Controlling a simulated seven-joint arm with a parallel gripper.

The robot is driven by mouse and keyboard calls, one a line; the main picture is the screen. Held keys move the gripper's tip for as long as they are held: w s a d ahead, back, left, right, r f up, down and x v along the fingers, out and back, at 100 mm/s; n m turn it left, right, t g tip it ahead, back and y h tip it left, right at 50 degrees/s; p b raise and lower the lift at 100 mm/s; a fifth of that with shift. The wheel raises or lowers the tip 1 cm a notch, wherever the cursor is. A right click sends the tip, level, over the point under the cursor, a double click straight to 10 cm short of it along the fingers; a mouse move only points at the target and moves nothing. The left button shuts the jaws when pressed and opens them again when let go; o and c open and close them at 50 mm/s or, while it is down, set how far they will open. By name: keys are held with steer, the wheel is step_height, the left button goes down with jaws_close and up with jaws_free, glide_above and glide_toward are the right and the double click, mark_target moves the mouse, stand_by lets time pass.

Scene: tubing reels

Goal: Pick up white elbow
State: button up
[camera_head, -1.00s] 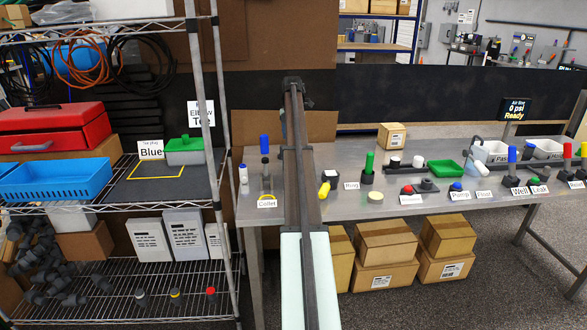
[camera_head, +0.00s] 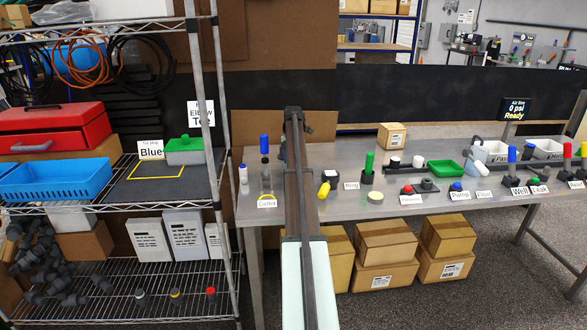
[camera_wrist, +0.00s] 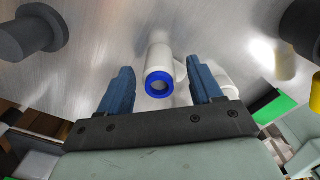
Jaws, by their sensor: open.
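The white elbow (camera_wrist: 159,62) shows in the wrist view as a white pipe fitting with a blue ring around its open end. It rests on the metal bench top, with its blue-ringed end facing the camera. My gripper (camera_wrist: 162,72) is open, with one blue finger on each side of the elbow in the picture. Gaps show between the elbow and both fingers, and I cannot tell the depth between them. In the head view my arm covers the middle of the bench, and I cannot make out the elbow or the fingertips there.
The bench (camera_head: 415,195) holds a yellow part (camera_head: 324,189), a dark stand with a green top (camera_head: 368,165) and a green tray (camera_head: 443,167). In the wrist view a dark grey round part (camera_wrist: 35,33) is upper left and a dark part (camera_wrist: 302,25) upper right.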

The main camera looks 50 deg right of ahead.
steer(key=shift+f, duration=0.1)
steer(key=shift+c, duration=0.3)
steer(key=c, duration=1.1)
steer(key=shift+o, duration=0.2)
